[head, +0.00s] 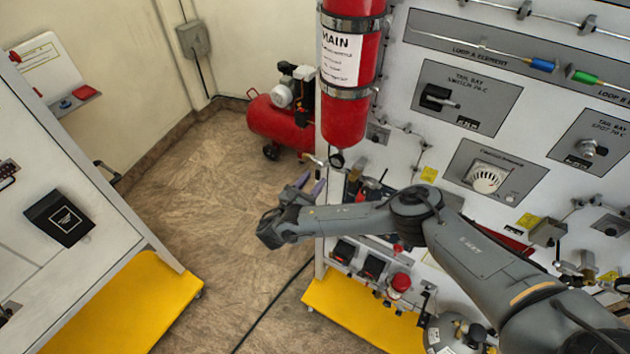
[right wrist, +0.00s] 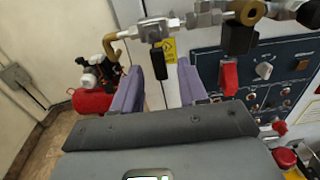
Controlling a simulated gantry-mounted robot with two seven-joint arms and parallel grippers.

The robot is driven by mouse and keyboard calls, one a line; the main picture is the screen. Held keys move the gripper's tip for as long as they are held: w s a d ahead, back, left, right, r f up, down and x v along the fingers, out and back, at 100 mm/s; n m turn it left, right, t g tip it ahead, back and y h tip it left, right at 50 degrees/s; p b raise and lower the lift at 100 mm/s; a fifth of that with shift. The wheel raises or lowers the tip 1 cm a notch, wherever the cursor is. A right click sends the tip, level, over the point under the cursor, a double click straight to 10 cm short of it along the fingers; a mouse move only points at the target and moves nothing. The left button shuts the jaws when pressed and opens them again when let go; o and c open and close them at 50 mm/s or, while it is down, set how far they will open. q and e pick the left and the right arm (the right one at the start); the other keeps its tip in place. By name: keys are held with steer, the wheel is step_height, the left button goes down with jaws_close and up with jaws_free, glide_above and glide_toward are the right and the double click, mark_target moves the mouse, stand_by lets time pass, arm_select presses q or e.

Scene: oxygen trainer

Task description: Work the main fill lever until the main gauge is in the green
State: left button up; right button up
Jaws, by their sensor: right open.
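The red MAIN cylinder (head: 345,110) stands strapped upright at the left edge of the white panel. My right gripper (head: 310,182) is below and left of it, beside the panel edge. In the right wrist view its two purple fingers (right wrist: 158,74) are apart, with nothing gripped. A short black lever (right wrist: 157,62) hangs from a metal valve fitting (right wrist: 155,28) and shows in the gap between the fingers. A red lever (right wrist: 229,78) hangs farther right. I cannot tell from labels which is the main fill lever. No readable main gauge shows. My left gripper is not in view.
A red compressor (head: 278,120) stands on the floor behind the panel. Yellow bases (head: 350,310) stick out under the panel. A second white console (head: 75,190) is at left, with open floor (head: 205,190) between. Metal pipework (right wrist: 210,17) crosses above the fingers.

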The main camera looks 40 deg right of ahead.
steer(key=shift+x, duration=0.85)
steer(key=shift+c, duration=0.4)
jaws_close()
